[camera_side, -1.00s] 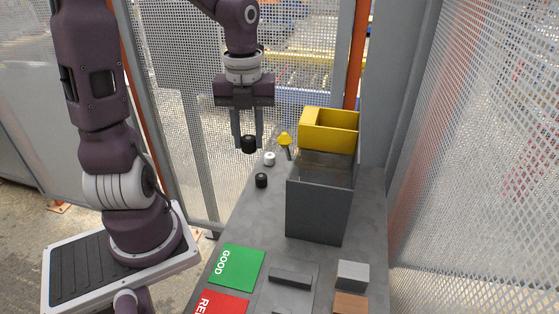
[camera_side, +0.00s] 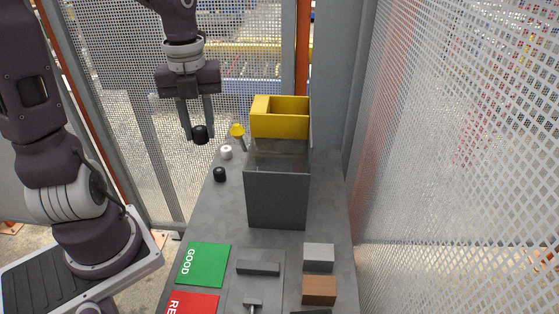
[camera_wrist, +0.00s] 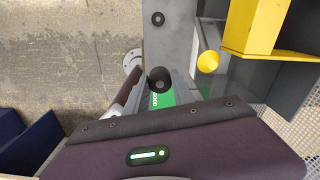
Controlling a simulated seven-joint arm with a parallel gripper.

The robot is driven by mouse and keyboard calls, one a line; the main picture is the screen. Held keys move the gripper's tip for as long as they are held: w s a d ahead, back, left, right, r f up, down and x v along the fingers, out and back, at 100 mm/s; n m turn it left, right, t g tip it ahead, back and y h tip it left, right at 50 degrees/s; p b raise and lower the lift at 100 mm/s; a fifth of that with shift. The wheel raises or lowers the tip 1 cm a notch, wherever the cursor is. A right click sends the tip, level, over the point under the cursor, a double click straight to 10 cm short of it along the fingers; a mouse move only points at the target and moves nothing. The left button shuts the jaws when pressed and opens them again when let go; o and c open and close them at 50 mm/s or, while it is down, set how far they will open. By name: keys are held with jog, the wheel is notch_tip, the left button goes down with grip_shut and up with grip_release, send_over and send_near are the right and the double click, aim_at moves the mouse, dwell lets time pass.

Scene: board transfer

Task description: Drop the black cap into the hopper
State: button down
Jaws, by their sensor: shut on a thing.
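My gripper (camera_side: 200,131) is shut on a black cap (camera_side: 200,135), held in the air above the table's far left edge. In the wrist view the held black cap (camera_wrist: 160,80) sits between the fingers. A tall grey open-topped box (camera_side: 277,200) stands right of my gripper, with a yellow open bin (camera_side: 278,125) at its far end. The yellow bin also shows in the wrist view (camera_wrist: 255,25). I cannot tell which of these two is the hopper. A second black cap (camera_side: 219,174) and a white cap (camera_side: 226,152) stand on the table below my gripper.
A yellow-topped stem (camera_side: 237,130) stands between my gripper and the yellow bin. Green GOOD (camera_side: 202,265) and red (camera_side: 193,304) pads lie at the near left. Grey (camera_side: 318,257) and brown (camera_side: 319,290) blocks sit at the near right. Mesh fencing surrounds the table.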

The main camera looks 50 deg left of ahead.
notch_tip(320, 180, up, 15)
jog(key=w+d, duration=0.4)
jog(key=w, duration=0.5)
jog(key=w+d, duration=0.4)
jog(key=w, duration=0.6)
notch_tip(320, 180, down, 11)
jog(key=shift+s, duration=0.25)
jog(key=shift+d, duration=0.1)
jog(key=c, duration=1)
grip_release()
